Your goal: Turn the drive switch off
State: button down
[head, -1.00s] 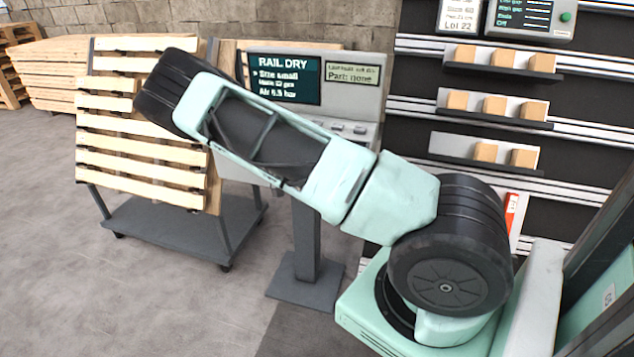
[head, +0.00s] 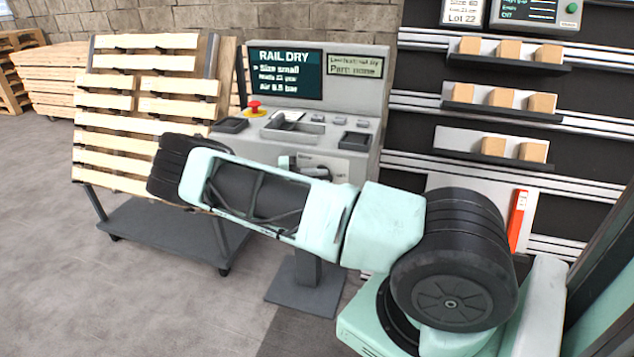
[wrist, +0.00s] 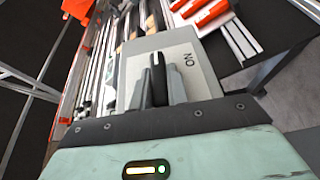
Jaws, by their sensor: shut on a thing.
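In the wrist view, my gripper (wrist: 157,98) is closed around a dark upright handle (wrist: 157,75), the drive switch's by its place on a light grey plate (wrist: 132,70). The word ON is printed on this plate, to the right of the handle. The handle's lower part is hidden between the fingers. No OFF mark shows.
The grey console (head: 365,105) has a RAIL DRY screen (head: 286,73) and a red stop button (head: 254,106). A slatted pallet (head: 100,150) leans on a cart at left. Racks with small wooden blocks (head: 500,97) stand at right. Red cylinders (wrist: 205,12) show in the wrist view.

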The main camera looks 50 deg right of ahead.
dwell(0.5)
jog(key=c, duration=1.4)
grip_release()
jog(key=shift+o, duration=0.2)
jog(key=b+v, duration=0.3)
jog(key=v, duration=1.4)
jog(key=shift+f+b, duration=0.3)
jog(key=shift+b, duration=0.05)
jog(key=shift+w+a, duration=0.15)
